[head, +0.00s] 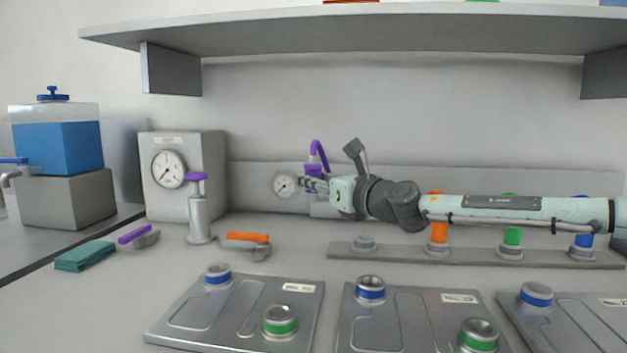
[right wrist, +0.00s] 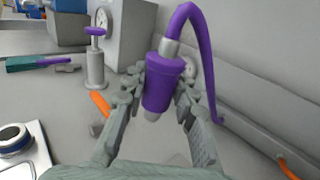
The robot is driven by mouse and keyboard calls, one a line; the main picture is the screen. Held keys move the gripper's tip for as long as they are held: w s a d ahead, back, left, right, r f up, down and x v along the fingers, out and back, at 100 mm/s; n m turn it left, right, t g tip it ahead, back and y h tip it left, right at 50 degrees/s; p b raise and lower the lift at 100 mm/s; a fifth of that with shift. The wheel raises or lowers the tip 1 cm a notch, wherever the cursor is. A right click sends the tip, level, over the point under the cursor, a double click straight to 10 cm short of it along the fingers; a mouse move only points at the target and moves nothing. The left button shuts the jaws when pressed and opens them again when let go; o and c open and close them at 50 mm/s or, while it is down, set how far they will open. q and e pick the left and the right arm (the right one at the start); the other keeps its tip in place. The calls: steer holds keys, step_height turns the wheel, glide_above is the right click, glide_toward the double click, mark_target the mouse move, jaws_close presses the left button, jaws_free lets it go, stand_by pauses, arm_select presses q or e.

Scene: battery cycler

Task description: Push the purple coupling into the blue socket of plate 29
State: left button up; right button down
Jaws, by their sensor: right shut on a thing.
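The purple coupling (head: 313,171) is held in the air near the back wall, above the bench; its purple hose arches up from it. My right gripper (head: 316,185) is shut on it. In the right wrist view the coupling (right wrist: 160,85) sits between both fingers, nose down and slightly tilted. Three metal plates lie at the front: a left plate (head: 235,309), a middle plate (head: 400,320) and a right plate (head: 580,325). Each has a blue-ringed socket, at left (head: 217,275), middle (head: 370,289) and right (head: 536,295). The plate labels are too small to read. My left gripper is out of view.
A shelf (head: 350,35) overhangs.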

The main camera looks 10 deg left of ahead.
steer(key=shift+r+p, duration=0.95)
steer(key=shift+r, duration=1.6)
